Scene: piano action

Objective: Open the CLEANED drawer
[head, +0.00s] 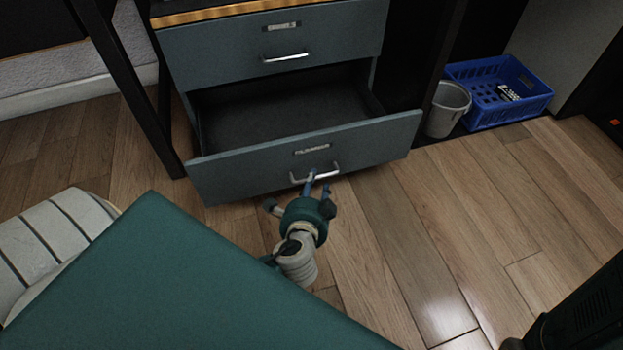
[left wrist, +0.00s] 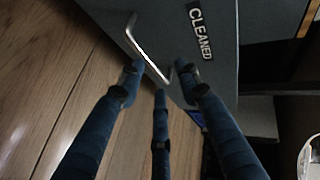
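The CLEANED drawer (head: 300,160) is the lower grey-blue drawer of the cabinet. It is pulled well out, and its inside looks empty. My right gripper is not in view.
The upper drawer (head: 235,50) is closed, with its own handle and label. A grey bin (head: 447,108) and a blue crate (head: 495,118) stand on the right. A black table leg (head: 135,95) stands left of the drawers. The wooden floor (head: 450,220) right of the open drawer is clear.

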